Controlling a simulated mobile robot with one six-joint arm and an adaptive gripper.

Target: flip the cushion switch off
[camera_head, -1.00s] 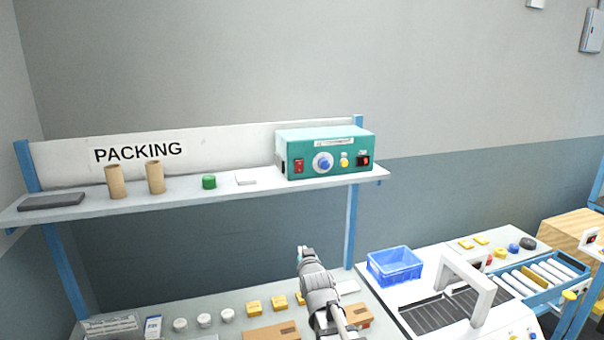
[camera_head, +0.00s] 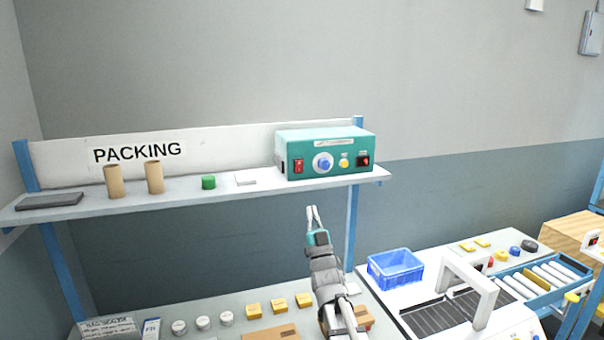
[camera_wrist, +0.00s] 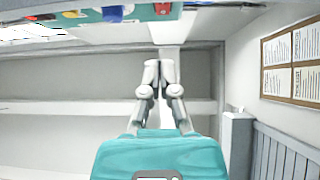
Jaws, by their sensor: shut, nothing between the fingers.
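A teal control box (camera_head: 325,153) sits at the right end of the upper shelf. Its front has a red rocker switch (camera_head: 298,166) at the left, a blue dial (camera_head: 323,163), a yellow knob (camera_head: 344,162) and a dark switch with a red part (camera_head: 364,161) at the right. Their labels are too small to read. My gripper (camera_head: 313,208) is shut and empty, raised below the shelf's front edge and apart from the box. In the wrist view my gripper (camera_wrist: 159,66) points ahead, and part of the teal box (camera_wrist: 165,10) shows at the top edge.
The upper shelf (camera_head: 130,205) also holds cardboard tubes (camera_head: 114,182), a green cap (camera_head: 208,182) and a dark flat pad (camera_head: 50,201). Below, the bench carries yellow boxes (camera_head: 279,305), white rolls (camera_head: 203,322) and a blue bin (camera_head: 394,268). The wall space above the shelf is clear.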

